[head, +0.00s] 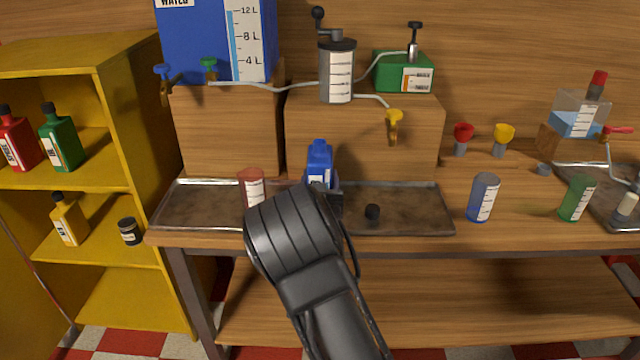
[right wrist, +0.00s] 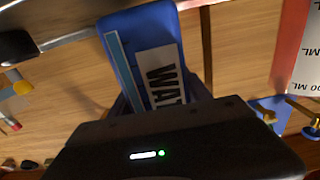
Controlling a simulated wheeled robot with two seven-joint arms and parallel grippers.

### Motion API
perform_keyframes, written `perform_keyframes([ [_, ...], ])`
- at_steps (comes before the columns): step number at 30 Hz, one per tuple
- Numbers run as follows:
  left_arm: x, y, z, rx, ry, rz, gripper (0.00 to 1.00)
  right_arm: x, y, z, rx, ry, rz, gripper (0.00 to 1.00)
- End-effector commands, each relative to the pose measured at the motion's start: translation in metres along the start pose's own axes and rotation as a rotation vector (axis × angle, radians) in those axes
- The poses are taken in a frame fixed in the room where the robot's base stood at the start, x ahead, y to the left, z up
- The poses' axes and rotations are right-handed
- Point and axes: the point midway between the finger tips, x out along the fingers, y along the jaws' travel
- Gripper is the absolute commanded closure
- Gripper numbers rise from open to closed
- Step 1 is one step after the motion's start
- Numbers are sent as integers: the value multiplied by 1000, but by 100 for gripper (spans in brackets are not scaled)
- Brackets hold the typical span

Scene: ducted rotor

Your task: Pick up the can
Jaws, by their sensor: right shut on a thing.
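The can is a small blue container (head: 319,163) with a blue cap and a white label, above the metal tray at the middle of the bench. In the right wrist view the blue can (right wrist: 150,50) fills the space in front of the palm, its label reading "WAT". My right gripper (head: 322,188) is shut on the can's lower part; the wrist hides much of the fingers in the head view. Whether the can touches the tray is hidden. My left gripper is not in view.
A red cup (head: 252,188) stands close left of the can. Blue (head: 483,198) and green (head: 577,198) cups stand to the right. A wooden block (head: 365,130) with a yellow tap (head: 394,124) stands behind.

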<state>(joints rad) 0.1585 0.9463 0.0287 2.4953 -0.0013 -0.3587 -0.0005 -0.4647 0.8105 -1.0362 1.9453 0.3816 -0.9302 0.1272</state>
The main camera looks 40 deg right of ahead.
Motion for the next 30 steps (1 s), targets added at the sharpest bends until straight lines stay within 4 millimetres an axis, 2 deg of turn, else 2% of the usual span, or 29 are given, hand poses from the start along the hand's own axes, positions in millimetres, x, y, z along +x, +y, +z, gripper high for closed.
perform_keyframes([
  [1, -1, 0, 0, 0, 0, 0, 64, 0, 0, -13, 6, 9, -1, 100],
  [6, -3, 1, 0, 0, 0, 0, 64, 0, 0, -45, 7, 10, -1, 100],
  [12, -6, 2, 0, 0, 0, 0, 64, 0, 0, -75, 5, 9, 0, 100],
  [18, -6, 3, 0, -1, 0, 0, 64, 0, 0, -85, 2, 6, 0, 100],
  [30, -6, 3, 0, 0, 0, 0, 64, 0, 0, -85, 1, 7, 0, 100],
])
